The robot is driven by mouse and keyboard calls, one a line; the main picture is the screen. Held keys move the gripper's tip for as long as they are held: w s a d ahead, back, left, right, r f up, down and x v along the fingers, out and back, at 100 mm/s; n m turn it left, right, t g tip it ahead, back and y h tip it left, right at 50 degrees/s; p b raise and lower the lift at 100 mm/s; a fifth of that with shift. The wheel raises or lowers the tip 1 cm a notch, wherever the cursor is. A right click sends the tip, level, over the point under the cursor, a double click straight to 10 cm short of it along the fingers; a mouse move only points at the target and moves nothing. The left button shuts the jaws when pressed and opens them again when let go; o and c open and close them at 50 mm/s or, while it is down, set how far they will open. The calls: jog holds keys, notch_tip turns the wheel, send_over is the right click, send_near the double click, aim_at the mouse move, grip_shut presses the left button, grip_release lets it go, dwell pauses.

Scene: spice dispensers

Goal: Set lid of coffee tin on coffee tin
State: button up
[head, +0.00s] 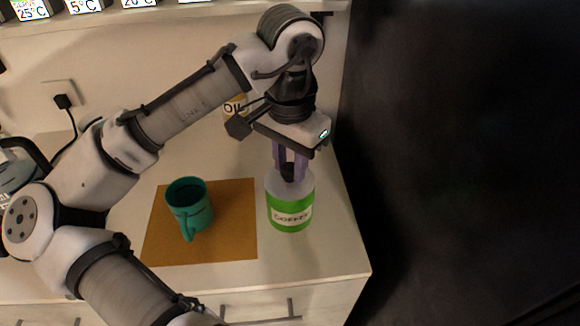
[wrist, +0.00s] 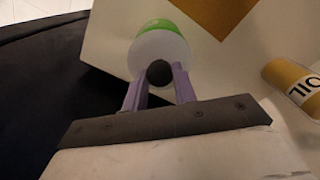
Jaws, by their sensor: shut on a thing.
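The green coffee tin (head: 290,212) stands upright near the counter's right end, its label facing the front. Its pale lid (head: 301,184) is at the tin's top, with a dark round knob (head: 288,171). My gripper (head: 289,172) points down from above and is shut on the lid's knob. In the wrist view, the lid (wrist: 152,48) shows as a white disc over the green tin (wrist: 163,26), and the knob (wrist: 158,73) lies between the fingertips of my gripper (wrist: 159,75). I cannot tell whether the lid is fully seated or slightly above the rim.
A teal mug (head: 190,206) stands on an orange-brown mat (head: 235,240) left of the tin. An oil container (head: 235,106) stands behind, by the wall; it shows in the wrist view too (wrist: 292,82). The counter's right edge is close to the tin.

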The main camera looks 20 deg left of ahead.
aim_at(290, 167)
jog(key=shift+r, duration=0.1)
jog(key=o, duration=1)
jog(key=shift+c, duration=0.2)
notch_tip(290, 167, up, 12)
jog(key=shift+p, duration=0.35)
